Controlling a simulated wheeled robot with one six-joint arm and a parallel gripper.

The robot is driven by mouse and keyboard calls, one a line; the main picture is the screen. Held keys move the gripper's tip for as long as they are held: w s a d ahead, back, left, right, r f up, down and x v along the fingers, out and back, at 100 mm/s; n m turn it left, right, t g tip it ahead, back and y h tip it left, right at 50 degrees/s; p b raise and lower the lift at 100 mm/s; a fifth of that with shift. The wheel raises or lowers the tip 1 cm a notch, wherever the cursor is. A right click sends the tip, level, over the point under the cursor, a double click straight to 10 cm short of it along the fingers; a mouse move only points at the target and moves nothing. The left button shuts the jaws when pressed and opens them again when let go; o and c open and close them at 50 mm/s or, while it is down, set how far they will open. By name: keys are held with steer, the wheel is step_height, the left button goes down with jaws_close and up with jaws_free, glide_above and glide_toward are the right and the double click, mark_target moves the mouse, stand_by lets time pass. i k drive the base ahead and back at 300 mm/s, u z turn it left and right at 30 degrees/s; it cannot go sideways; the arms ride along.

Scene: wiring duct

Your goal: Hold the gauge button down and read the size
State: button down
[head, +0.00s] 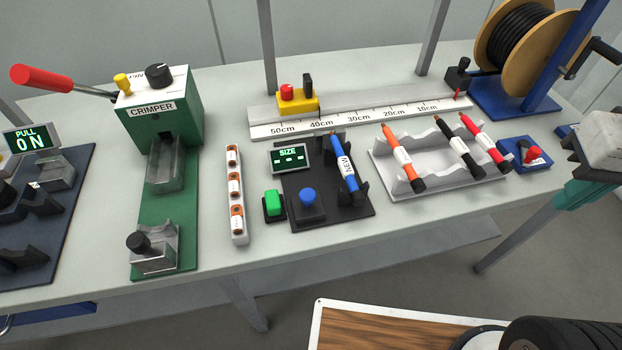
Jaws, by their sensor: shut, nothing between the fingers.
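The gauge is a black plate (330,218) at the middle of the bench, with a blue round button (308,196) at its front left. Nothing touches the button. Its small display (290,157) shows "SIZE" over dashes, with no number. A blue cable piece with a white label (347,166) lies in the gauge's black cradle, tilted in the picture. My gripper (570,157) is at the right edge, partly cut off, far to the right of the gauge. It looks shut and empty, though its fingertips are hard to make out.
A green button box (274,206) and a white strip (237,190) stand left of the gauge. Right of it is a grey rack (400,178) with three cables. A ruler rail (360,118) lies behind; a green crimper (160,115) stands left.

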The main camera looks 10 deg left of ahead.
mark_target(307, 196)
steer(key=k, duration=0.8)
steer(key=u, duration=0.7)
steer(key=i, duration=0.55)
steer(key=u, duration=0.05)
